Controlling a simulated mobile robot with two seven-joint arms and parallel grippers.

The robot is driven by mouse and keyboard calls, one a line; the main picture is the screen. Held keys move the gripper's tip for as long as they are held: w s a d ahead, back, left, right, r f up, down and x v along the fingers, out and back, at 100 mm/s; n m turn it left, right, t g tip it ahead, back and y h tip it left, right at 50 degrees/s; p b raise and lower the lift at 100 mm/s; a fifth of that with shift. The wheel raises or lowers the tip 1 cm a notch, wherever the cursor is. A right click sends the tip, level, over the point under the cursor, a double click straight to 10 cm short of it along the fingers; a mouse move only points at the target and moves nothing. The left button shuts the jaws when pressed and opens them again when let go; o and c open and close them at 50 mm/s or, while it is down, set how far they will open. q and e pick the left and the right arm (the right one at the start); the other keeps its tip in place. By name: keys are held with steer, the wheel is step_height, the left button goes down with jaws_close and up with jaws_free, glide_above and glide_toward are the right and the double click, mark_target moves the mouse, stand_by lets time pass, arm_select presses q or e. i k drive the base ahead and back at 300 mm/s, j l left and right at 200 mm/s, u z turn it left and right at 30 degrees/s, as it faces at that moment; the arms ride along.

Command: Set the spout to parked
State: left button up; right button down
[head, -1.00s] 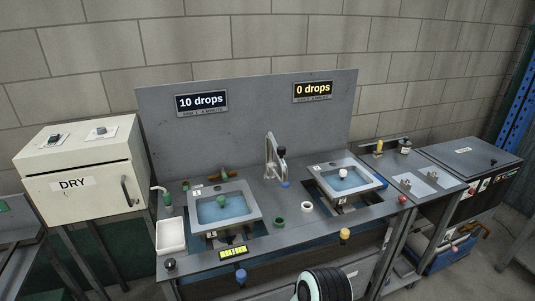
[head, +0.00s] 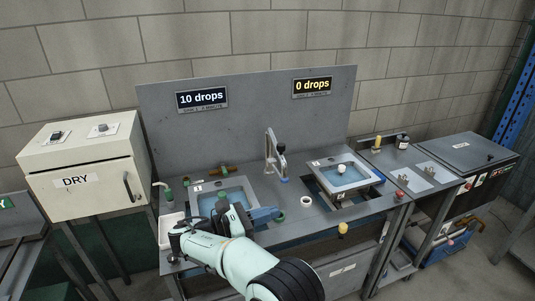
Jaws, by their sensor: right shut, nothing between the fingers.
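The spout (head: 273,149) is a tall grey metal piece with a dark knob and a blue part low down. It stands between the two sinks, near the back panel. The left sink (head: 196,187) is partly covered by my arm. The right sink (head: 357,190) holds water and a pale round knob. My left gripper is not in view.
A white tray (head: 171,229) lies at the left edge. A yellow knob (head: 343,228) is on the front. A DRY cabinet (head: 84,180) stands left; a grey lidded box (head: 471,150) stands right.

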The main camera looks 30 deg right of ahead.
mark_target(280, 148)
steer(key=i, duration=1)
